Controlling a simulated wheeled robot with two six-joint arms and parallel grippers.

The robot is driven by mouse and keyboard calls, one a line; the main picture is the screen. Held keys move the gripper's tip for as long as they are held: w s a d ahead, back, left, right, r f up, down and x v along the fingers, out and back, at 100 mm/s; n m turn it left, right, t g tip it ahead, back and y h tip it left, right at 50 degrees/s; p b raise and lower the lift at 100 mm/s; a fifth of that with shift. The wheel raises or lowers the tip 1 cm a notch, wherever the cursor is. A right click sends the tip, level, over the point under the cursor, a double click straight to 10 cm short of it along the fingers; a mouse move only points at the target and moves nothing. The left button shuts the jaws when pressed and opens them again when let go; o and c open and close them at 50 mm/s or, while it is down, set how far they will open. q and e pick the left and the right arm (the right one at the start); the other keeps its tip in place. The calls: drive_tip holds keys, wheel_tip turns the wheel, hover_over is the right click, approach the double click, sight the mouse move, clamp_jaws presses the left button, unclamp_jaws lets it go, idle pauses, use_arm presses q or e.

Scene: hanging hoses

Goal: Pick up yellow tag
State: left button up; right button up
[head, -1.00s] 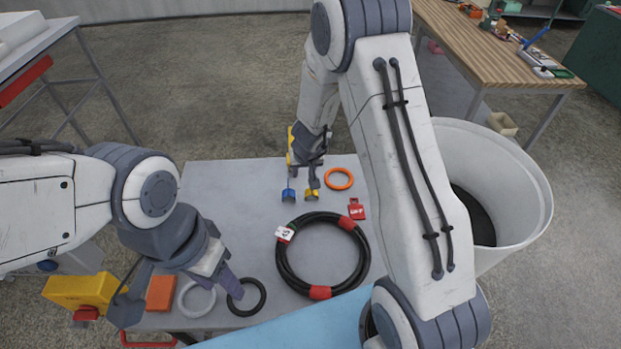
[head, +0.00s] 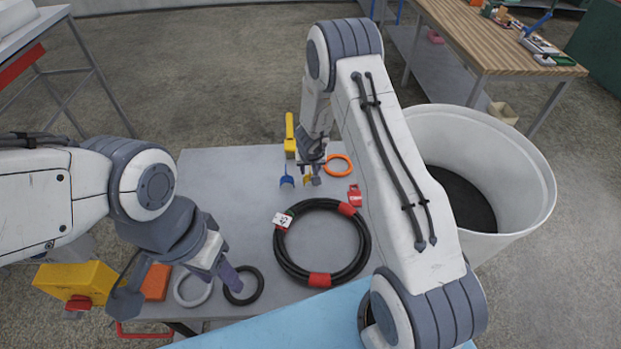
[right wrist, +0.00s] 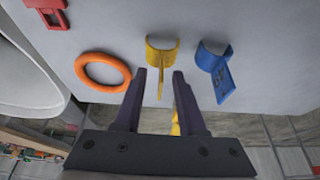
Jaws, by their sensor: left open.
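The yellow tag (right wrist: 161,50) lies on the grey table, a curved band with a narrow tail, in the right wrist view. In the head view the yellow tag (head: 307,179) is small and partly hidden by my right gripper (head: 311,172). My right gripper (right wrist: 159,74) is open, its two dark fingers apart, with the tag's tail in line with the gap between them. I cannot tell whether the fingers touch it. My left gripper (head: 180,288) is open over the near left of the table, far from the tag.
A blue tag (right wrist: 214,66) and an orange ring (right wrist: 103,72) lie either side of the yellow tag. A black hose coil (head: 366,245), a red tag (head: 355,195), and grey (head: 178,296) and black (head: 259,283) rings share the table. A white bin (head: 535,220) stands right.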

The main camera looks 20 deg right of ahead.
clamp_jaws()
idle(0.3)
drive_tip(key=shift+r+p, duration=0.95)
wheel_tip(320, 180, up, 3)
drive_tip(key=p, duration=0.2)
drive_tip(key=shift+f+p, duration=0.15)
drive_tip(key=shift+p, duration=0.15)
drive_tip(key=shift+s+d+f+b, duration=0.2)
drive_tip(key=shift+s+d+b, duration=0.15)
drive_tip(key=shift+b, duration=0.55)
drive_tip(key=s+d+r+b, duration=0.3)
drive_tip(key=s+d+r, duration=0.2)
drive_tip(key=s, duration=0.4)
drive_tip(key=shift+v, duration=0.9)
drive_tip(key=shift+w+d, duration=0.1)
drive_tip(key=shift+d, duration=0.05)
